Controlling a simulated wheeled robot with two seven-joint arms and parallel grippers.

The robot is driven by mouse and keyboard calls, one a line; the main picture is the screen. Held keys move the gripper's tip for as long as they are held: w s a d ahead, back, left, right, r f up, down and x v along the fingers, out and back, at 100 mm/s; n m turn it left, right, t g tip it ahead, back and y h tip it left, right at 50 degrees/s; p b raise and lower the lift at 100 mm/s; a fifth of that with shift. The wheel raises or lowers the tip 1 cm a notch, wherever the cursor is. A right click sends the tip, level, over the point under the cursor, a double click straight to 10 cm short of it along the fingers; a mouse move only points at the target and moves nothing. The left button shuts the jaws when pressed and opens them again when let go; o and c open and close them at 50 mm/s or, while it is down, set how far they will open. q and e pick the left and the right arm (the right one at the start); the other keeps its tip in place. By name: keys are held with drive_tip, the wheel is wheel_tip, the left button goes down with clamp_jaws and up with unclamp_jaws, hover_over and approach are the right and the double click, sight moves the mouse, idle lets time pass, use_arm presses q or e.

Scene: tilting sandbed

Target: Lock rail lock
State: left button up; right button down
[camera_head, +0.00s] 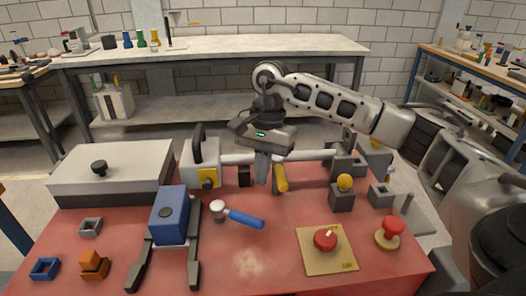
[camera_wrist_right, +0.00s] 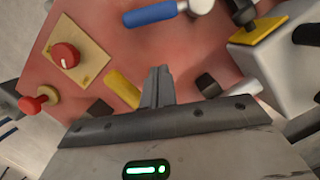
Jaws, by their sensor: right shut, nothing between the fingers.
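A pale horizontal rail (camera_head: 308,155) runs across the back of the red table in the head view. A yellow handle (camera_head: 280,178), probably the rail lock's lever, hangs at a slant below the rail. My right gripper (camera_head: 262,180) is shut and empty, pointing down just left of the yellow handle. In the right wrist view the shut fingers (camera_wrist_right: 158,73) are close beside the yellow handle (camera_wrist_right: 123,88); I cannot tell whether they touch. A dark block (camera_head: 244,176) is left of the fingers. My left gripper is not in view.
A white block with a black handle (camera_head: 206,160) stands at the rail's left end. A blue-handled hammer (camera_head: 240,217) lies in front. A red knob on a tan plate (camera_head: 325,240) and a red mushroom button (camera_head: 389,231) are at right. The red tabletop's front middle is clear.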

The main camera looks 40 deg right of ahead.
sight(236, 216)
drive_tip(key=x, duration=0.3)
drive_tip(key=shift+s+a+p, duration=0.15)
drive_tip(key=shift+a+p, duration=0.1)
drive_tip(key=shift+p, duration=0.05)
drive_tip(key=shift+s+a+f+p, duration=0.1)
drive_tip(key=shift+s+a+p, duration=0.15)
drive_tip(key=shift+a, duration=0.3)
drive_tip(key=shift+s+a+f+p, duration=0.15)
drive_tip(key=shift+s+a, duration=0.15)
drive_tip(key=shift+a, duration=0.2)
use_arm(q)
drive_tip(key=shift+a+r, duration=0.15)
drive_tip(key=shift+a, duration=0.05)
use_arm(e)
drive_tip(key=shift+s+a+f, duration=0.1)
drive_tip(key=shift+s+a, duration=0.15)
drive_tip(key=shift+a, duration=0.2)
